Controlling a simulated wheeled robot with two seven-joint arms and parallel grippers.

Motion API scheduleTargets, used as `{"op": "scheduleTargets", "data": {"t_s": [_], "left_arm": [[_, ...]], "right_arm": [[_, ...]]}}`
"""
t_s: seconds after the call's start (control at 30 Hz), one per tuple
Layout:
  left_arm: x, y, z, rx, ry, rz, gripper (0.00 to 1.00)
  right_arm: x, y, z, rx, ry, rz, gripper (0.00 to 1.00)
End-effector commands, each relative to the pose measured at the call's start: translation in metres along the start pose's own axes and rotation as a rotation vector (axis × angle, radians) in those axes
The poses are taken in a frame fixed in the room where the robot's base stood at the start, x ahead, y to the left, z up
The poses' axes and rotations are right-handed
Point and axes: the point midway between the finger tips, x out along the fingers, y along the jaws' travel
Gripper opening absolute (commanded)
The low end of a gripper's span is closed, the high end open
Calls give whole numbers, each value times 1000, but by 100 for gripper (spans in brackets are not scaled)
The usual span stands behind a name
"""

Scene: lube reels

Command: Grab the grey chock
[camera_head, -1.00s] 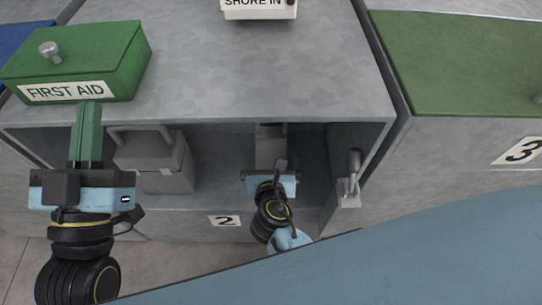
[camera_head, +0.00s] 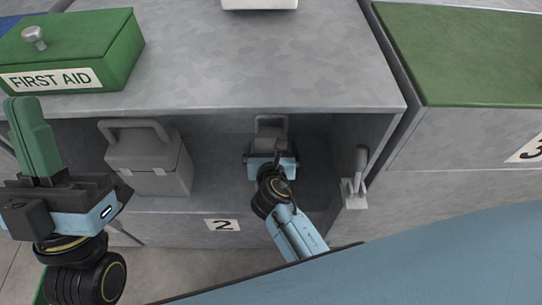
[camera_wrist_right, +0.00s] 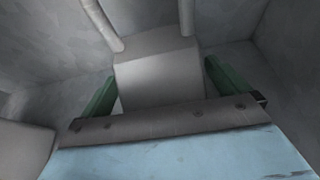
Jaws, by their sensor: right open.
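The grey chock, as far as I can tell, is the grey block with a handle (camera_head: 270,127) at the back of open bay 2 in the head view. In the right wrist view the grey block (camera_wrist_right: 158,76) stands between my two green fingers, with two handle bars rising behind it. My right gripper (camera_wrist_right: 160,88) is open, one finger on each side of the block; I cannot tell whether they touch it. In the head view my right gripper (camera_head: 270,152) hides the block's lower part. My left gripper (camera_head: 30,125) is shut and empty, in front of the cabinet.
A grey case with a handle (camera_head: 147,160) stands at the left in the bay. A lever on a bracket (camera_head: 358,175) is at the right wall. A green first aid box (camera_head: 75,50) sits on the cabinet top (camera_head: 240,60). The bay's side walls and ceiling are close.

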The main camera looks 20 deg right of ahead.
Motion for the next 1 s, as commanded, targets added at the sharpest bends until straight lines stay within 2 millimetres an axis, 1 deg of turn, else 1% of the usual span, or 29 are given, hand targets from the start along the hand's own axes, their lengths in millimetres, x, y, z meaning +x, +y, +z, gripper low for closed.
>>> {"op": "scheduleTargets", "data": {"t_s": [0.13, 0.17, 0.67, 0.7, 1.0], "left_arm": [[0, 0, 0, 0, 0, 0, 0], [0, 0, 0, 0, 0, 0, 0], [0, 0, 0, 1, -2, 0, 0], [0, 0, 0, 1, -2, 0, 0], [1, 0, 0, 1, -5, 0, 0]], "right_arm": [[0, 0, 0, 0, 0, 0, 100], [0, 0, 0, 0, 0, 0, 99], [0, 0, 0, 0, 0, 0, 33], [0, 1, 3, 1, -6, 2, 31], [-1, 1, 4, 1, -6, 2, 31]]}}
